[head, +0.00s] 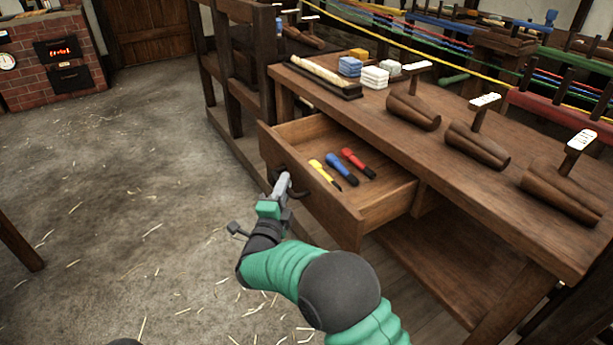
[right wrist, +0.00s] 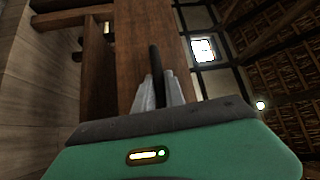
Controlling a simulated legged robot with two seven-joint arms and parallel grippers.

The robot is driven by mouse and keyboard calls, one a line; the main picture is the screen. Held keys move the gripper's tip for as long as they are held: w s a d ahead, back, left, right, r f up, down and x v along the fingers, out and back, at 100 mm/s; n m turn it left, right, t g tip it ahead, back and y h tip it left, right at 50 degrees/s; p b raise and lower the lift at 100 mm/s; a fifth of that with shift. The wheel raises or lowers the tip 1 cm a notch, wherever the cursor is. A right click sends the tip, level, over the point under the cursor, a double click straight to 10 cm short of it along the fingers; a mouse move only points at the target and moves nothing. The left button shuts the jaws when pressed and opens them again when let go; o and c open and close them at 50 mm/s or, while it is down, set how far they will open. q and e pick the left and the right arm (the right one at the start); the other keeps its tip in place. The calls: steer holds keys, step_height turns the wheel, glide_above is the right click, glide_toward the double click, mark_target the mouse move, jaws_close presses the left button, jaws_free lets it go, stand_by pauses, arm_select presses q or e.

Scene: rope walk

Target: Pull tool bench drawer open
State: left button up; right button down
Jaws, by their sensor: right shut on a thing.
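The tool bench (head: 470,140) is wooden and stands at the right in the head view. Its drawer (head: 335,205) is pulled well out, with yellow, blue and red tools (head: 341,169) lying inside. My right gripper (head: 281,187) is at the drawer front, shut on the dark drawer handle (head: 299,191). In the right wrist view, the grey fingers (right wrist: 158,95) close on either side of the dark handle bar (right wrist: 155,62), in front of the wooden drawer front (right wrist: 150,35). My left gripper does not show.
On the bench top are wooden tops with white-labelled pegs (head: 480,145), blue, yellow and white blocks (head: 374,77) and a tray (head: 318,76). Coloured ropes run behind. A dark wooden frame (head: 232,60) stands left of the bench. The straw-strewn floor (head: 130,190) at left is open.

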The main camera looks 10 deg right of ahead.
steer(key=a, duration=0.1)
steer(key=s+a, duration=0.1)
steer(key=a, duration=0.1)
steer(key=s+a, duration=0.1)
steer(key=a, duration=0.1)
steer(key=shift+f, duration=0.35)
steer(key=c, duration=1.4)
jaws_free()
steer(key=shift+r, duration=0.15)
